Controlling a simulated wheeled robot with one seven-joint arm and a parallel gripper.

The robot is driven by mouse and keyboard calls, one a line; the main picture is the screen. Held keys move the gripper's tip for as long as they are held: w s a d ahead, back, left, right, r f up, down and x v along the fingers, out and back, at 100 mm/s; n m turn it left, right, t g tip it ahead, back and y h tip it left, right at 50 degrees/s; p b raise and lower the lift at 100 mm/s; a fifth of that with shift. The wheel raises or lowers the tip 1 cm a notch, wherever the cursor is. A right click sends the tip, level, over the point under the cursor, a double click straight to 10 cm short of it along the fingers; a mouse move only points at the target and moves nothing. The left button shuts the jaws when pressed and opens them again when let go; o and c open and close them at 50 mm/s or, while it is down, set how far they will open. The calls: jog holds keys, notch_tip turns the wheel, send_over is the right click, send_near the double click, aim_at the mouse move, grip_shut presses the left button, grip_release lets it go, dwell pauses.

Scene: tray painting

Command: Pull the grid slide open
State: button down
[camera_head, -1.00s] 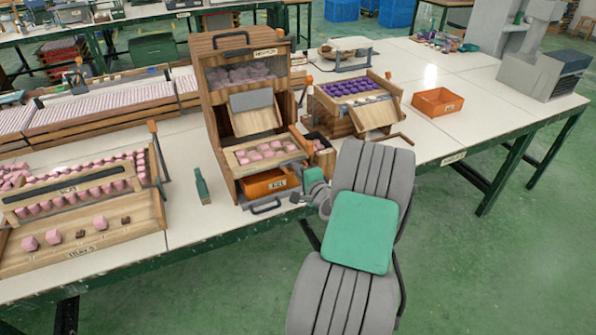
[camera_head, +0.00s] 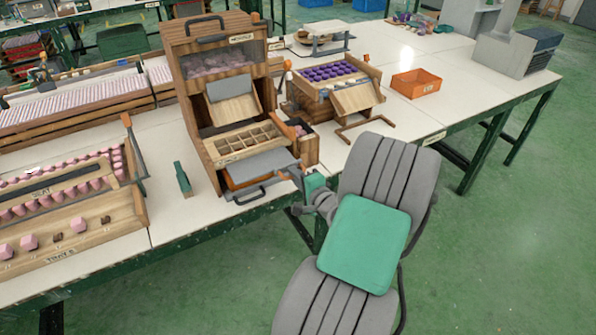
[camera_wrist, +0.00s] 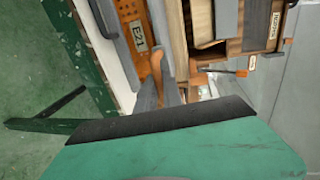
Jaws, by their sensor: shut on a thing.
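The grid slide (camera_head: 262,166) is a flat grey plate sticking out toward the front from under the wooden grid (camera_head: 248,141) of the tall cabinet. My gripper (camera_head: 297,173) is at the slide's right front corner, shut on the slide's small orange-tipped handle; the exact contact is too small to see. In the wrist view my gripper's dark fingers (camera_wrist: 160,92) close near the orange piece, beside a grey strip. The orange bin (camera_head: 230,183) is below the slide and mostly covered by it.
Right of the cabinet is a wooden dispenser (camera_head: 350,98) with purple pieces, and an orange bin (camera_head: 416,83). Tray 5 (camera_head: 95,235) with pink pieces lies at the left. The table's front edge runs below the cabinet.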

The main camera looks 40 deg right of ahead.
jog(key=shift+s+f, duration=0.1)
jog(key=shift+f, duration=0.05)
jog(key=c, duration=1.5)
grip_release()
jog(key=shift+s, duration=0.1)
jog(key=v, duration=0.7)
jog(key=shift+s+a+r, duration=0.15)
jog(key=shift+s+r, duration=0.05)
jog(key=shift+s, duration=0.15)
